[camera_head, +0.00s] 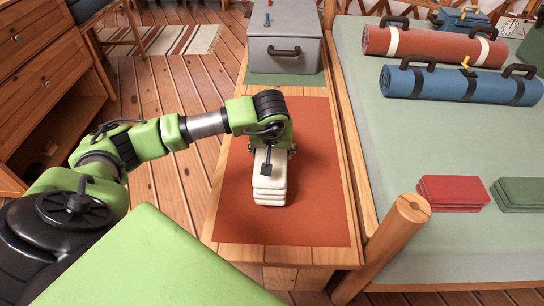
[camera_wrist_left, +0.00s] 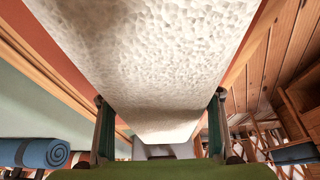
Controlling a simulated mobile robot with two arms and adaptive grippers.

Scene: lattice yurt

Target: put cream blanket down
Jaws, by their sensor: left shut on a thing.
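The cream blanket (camera_head: 270,194) is a folded stack over the orange-red mat (camera_head: 310,165) on the wooden bench. My left gripper (camera_head: 271,160) comes down from above at the blanket's far end and is shut on it. In the left wrist view the blanket (camera_wrist_left: 155,50) fills the upper middle, between the two fingers of my left gripper (camera_wrist_left: 160,132). I cannot tell whether the blanket's underside touches the mat. My right gripper is not in view.
A grey metal box (camera_head: 284,50) stands behind on the same bench. A wooden post (camera_head: 395,235) rises at the front right. The bed on the right holds red (camera_head: 450,190) and green (camera_head: 520,193) folded blankets and red (camera_head: 430,45) and blue (camera_head: 455,85) rolls. Bare mat surrounds the cream blanket.

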